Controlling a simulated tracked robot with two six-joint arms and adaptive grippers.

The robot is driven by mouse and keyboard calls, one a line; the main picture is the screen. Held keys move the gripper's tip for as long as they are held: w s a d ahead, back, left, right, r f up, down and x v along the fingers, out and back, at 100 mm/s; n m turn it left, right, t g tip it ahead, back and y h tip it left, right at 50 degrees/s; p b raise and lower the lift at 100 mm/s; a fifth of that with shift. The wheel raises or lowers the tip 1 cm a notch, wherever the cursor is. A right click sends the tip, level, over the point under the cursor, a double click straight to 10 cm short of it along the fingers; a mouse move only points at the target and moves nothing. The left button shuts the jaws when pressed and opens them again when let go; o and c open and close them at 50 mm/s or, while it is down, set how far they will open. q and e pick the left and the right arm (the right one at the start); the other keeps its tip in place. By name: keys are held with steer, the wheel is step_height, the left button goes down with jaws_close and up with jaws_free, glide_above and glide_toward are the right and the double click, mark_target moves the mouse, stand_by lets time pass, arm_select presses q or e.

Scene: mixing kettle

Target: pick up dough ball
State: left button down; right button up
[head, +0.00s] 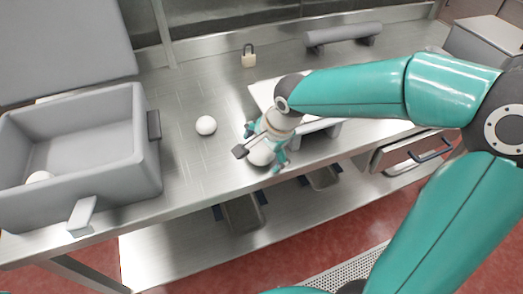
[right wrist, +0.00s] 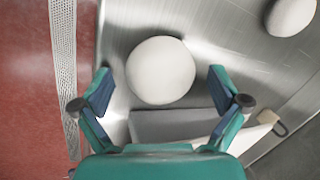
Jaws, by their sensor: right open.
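A white dough ball (right wrist: 160,70) lies on the steel table, ahead of and between the spread fingers of my right gripper (right wrist: 160,90). In the head view this ball (head: 260,156) is partly hidden by my right gripper (head: 263,147), which is open above it near the table's front edge. A second dough ball (head: 206,125) rests on the table to the left; it also shows at the top right of the right wrist view (right wrist: 291,14). A third white ball (head: 39,177) lies in the grey bin. My left gripper is not in view.
The deep grey bin (head: 150,178) stands at the left. A padlock (head: 249,55) and a grey bar on feet (head: 343,33) are at the back. A pale flat-topped object (head: 262,92) is partly hidden behind my right arm. An open drawer (head: 405,152) is at the right.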

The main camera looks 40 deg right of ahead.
steer(key=c, duration=1.4)
steer(key=shift+o, duration=0.2)
steer(key=shift+a, duration=0.1)
